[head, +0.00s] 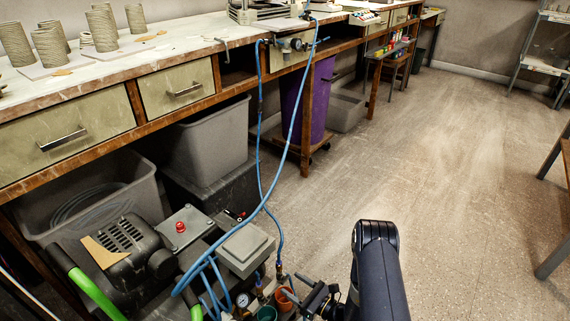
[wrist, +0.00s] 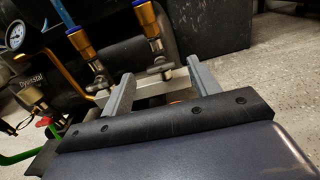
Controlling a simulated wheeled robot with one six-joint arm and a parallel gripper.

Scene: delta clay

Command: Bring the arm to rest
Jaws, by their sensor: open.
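My gripper (wrist: 160,80) shows in the wrist view as two grey fingers standing apart with nothing held between them. Beyond the fingers are brass and blue hose fittings (wrist: 143,22) and a dark cylindrical body, close by; I cannot tell whether anything touches. In the head view my dark arm rises at the bottom centre, to the right of the compressor equipment.
A compressor (head: 125,240) with a green handle, grey box (head: 244,248) and blue hoses (head: 262,170) stands at lower left. Behind are a long workbench (head: 150,67), grey bins (head: 205,140) and a purple bin (head: 312,100).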

